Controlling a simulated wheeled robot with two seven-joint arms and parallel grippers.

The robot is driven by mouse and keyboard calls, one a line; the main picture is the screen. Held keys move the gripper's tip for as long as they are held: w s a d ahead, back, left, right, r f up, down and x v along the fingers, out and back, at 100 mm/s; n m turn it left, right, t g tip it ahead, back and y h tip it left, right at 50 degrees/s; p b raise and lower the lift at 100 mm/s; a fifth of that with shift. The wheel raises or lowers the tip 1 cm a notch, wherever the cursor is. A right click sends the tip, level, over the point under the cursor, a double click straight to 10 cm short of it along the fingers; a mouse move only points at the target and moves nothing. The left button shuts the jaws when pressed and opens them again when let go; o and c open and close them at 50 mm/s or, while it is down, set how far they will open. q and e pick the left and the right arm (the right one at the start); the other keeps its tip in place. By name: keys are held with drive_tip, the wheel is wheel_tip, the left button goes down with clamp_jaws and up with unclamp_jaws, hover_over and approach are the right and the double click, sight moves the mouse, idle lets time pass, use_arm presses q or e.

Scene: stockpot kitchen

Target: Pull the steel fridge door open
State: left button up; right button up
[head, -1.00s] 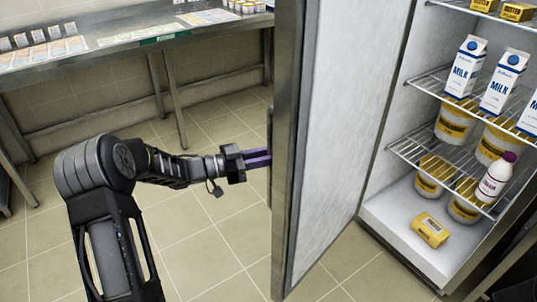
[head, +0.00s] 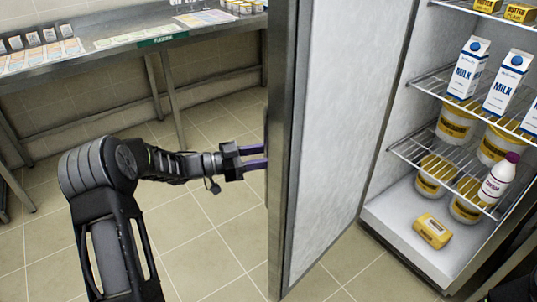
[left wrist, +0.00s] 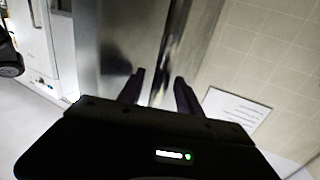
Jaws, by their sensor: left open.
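The steel fridge door (head: 325,150) stands swung wide open, its pale inner panel facing right in the head view. My left gripper (head: 266,157) is at the outer side of the door, near its left edge. Its purple fingers are open and spread apart. In the left wrist view the door (left wrist: 112,50) fills the upper left, and a vertical steel handle bar (left wrist: 172,50) runs down between the two dark fingertips (left wrist: 158,82). Whether the fingers touch the handle cannot be told. My right gripper is not in view.
The fridge interior holds milk cartons (head: 468,68), yellow tubs (head: 457,125), a bottle (head: 499,178) and a butter pack (head: 432,231) on the floor of the cabinet. A steel table (head: 110,52) stands at the back left. The tiled floor left of the door is clear.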

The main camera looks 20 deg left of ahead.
use_arm(q)
drive_tip(key=v, duration=0.7)
drive_tip(key=shift+s+a, duration=0.25)
drive_tip(key=shift+a, duration=0.1)
idle(0.4)
